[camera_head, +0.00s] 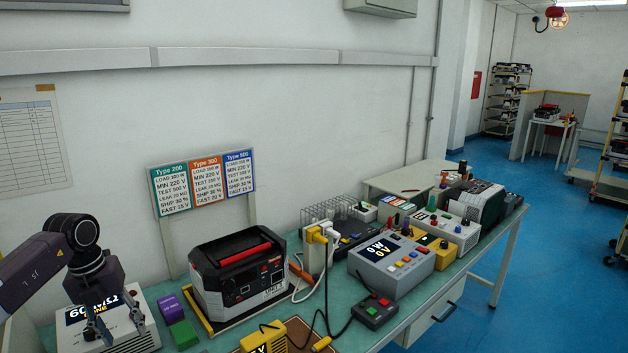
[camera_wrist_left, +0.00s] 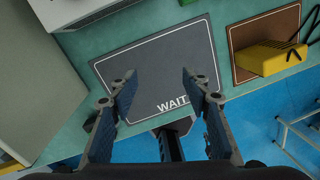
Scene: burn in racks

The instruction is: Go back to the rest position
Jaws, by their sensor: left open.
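My left gripper (camera_head: 118,328) comes in from the left, above the left end of the workbench in the head view. Its fingers point down in front of a white device with a display (camera_head: 75,318). In the left wrist view the left gripper (camera_wrist_left: 158,88) is open and empty, its two fingers apart over a dark mat marked WAIT (camera_wrist_left: 150,62). My right gripper is in neither view.
A black and white unit with a red handle (camera_head: 240,280) stands on the bench beside purple and green blocks (camera_head: 178,320). A grey meter (camera_head: 392,264) and a red-green button box (camera_head: 375,310) stand to the right. A yellow device (camera_wrist_left: 272,58) sits on a brown mat. Blue floor (camera_head: 530,250) is open at right.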

